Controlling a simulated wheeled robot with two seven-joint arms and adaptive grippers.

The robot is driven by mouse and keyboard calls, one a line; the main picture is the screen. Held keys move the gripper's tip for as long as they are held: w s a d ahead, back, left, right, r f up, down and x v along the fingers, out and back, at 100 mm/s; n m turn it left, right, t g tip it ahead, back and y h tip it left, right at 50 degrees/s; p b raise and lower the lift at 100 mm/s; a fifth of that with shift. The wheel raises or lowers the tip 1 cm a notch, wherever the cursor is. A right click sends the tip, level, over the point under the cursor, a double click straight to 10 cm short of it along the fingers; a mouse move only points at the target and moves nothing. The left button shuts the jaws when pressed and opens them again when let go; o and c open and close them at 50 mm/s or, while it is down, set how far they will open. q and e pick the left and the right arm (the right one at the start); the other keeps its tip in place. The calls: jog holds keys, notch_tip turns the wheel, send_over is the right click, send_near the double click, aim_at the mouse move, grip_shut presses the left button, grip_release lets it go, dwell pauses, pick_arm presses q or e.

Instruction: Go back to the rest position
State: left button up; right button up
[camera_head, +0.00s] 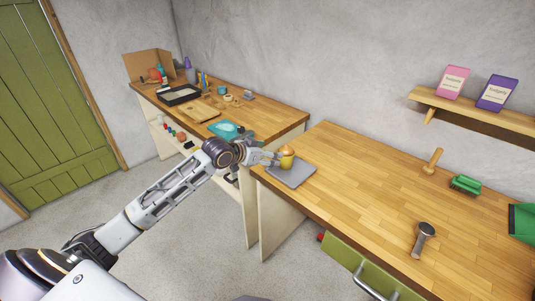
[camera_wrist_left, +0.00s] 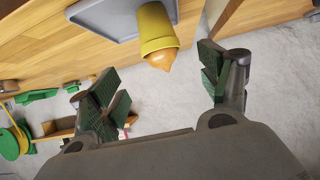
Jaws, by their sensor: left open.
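My left gripper (camera_head: 268,158) reaches in from the left over the near corner of the right workbench. Its two green-padded fingers stand wide apart in the left wrist view (camera_wrist_left: 160,78), with nothing between them. A yellow object with an orange rounded end (camera_head: 287,158) stands on a grey square tray (camera_head: 293,175). It also shows in the wrist view (camera_wrist_left: 157,32), just beyond the fingertips and apart from them, with the tray's edge (camera_wrist_left: 100,18) beside it. The gripper partly hides the object's left side in the head view. My right gripper is out of view.
The right workbench (camera_head: 400,195) holds a hammer (camera_head: 423,239), a wooden-handled tool (camera_head: 432,161) and a green brush (camera_head: 465,185). A wall shelf (camera_head: 475,112) carries two boxes. The left workbench (camera_head: 270,118) is cluttered. Open floor (camera_head: 130,195) lies on the left.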

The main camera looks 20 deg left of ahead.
pick_arm(q)
jog(key=s+d+f+g+y, duration=0.1)
jog(key=s+d+f+g, duration=0.15)
jog(key=s+f, duration=0.35)
jog(key=s+d+f+g, duration=0.1)
jog(key=s+d+f, duration=0.3)
jog(key=s+f, duration=0.25)
jog(key=s+f+n+g+y, duration=0.1)
jog(key=s+f+g+y, duration=0.15)
jog(key=s, duration=0.75)
jog(key=s+f+n+g+y, duration=0.1)
jog(key=s+f+g, duration=0.15)
jog(key=s, duration=0.85)
notch_tip(320, 180, down, 34)
jog(key=s+a, duration=0.1)
jog(key=s, duration=0.1)
jog(key=s+a+f+g, duration=0.1)
jog(key=s+a+f, duration=0.1)
jog(key=s+f, duration=0.7)
jog(key=s+a+f, duration=0.2)
jog(key=s+f, duration=0.8)
jog(key=s, duration=0.3)
jog(key=shift+a+f+g, duration=0.15)
jog(key=shift+a+g, duration=0.15)
jog(key=shift+g, duration=0.05)
